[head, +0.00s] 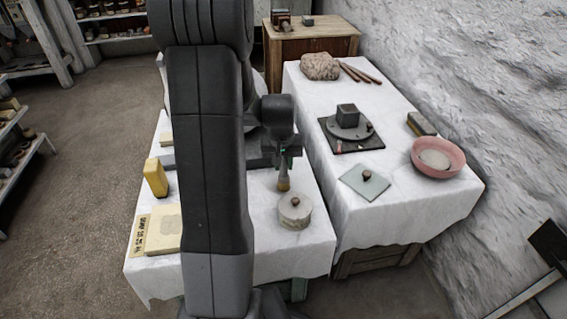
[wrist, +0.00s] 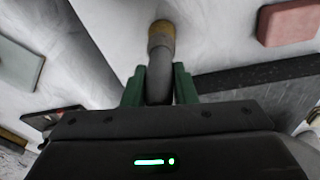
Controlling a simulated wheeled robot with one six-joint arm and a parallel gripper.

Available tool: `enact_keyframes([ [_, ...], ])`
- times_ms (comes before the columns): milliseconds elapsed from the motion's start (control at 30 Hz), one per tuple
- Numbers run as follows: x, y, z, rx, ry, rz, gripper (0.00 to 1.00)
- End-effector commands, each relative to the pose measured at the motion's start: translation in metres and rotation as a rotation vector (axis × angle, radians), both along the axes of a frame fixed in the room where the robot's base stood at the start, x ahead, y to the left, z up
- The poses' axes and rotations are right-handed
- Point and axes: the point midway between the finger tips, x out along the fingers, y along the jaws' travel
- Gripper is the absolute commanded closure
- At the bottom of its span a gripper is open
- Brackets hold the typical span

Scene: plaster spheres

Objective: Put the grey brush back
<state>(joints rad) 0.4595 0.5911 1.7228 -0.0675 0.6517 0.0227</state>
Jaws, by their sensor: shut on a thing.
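My gripper (head: 287,153) is shut on the grey brush (head: 283,178), with its green fingers (wrist: 158,85) on either side of the grey handle. The brush points down, its tan end lowest, over the white-clothed left table, just behind a round pale lidded pot (head: 295,211). In the wrist view the brush (wrist: 160,50) extends away from between the fingers, tan end at the top. I cannot tell whether its tip touches the cloth. My arm hides much of the left table.
On the left table are a yellow block (head: 156,177) and a pale slab (head: 166,230). The right table holds a dark turntable board (head: 350,145), a glass plate (head: 364,183), a pink bowl (head: 438,158) and a lumpy stone (head: 320,66). A dark slab (wrist: 265,88) lies beside the brush.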

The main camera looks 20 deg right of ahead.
Motion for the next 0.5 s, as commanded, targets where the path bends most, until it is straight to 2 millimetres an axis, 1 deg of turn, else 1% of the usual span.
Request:
enact_keyframes([
  [33, -0.0001, 0.0001, -0.0015, 0.000, 0.000, 0.000, 0.71],
  [100, -0.0001, 0.0000, -0.0009, 0.000, 0.000, 0.000, 0.57],
  [133, -0.0002, 0.0000, -0.0008, 0.000, 0.000, 0.000, 0.53],
  [400, -0.0001, 0.0000, -0.0001, 0.000, 0.000, 0.000, 0.53],
  [500, 0.0000, 0.0001, 0.0055, 0.000, -0.001, 0.000, 0.53],
])
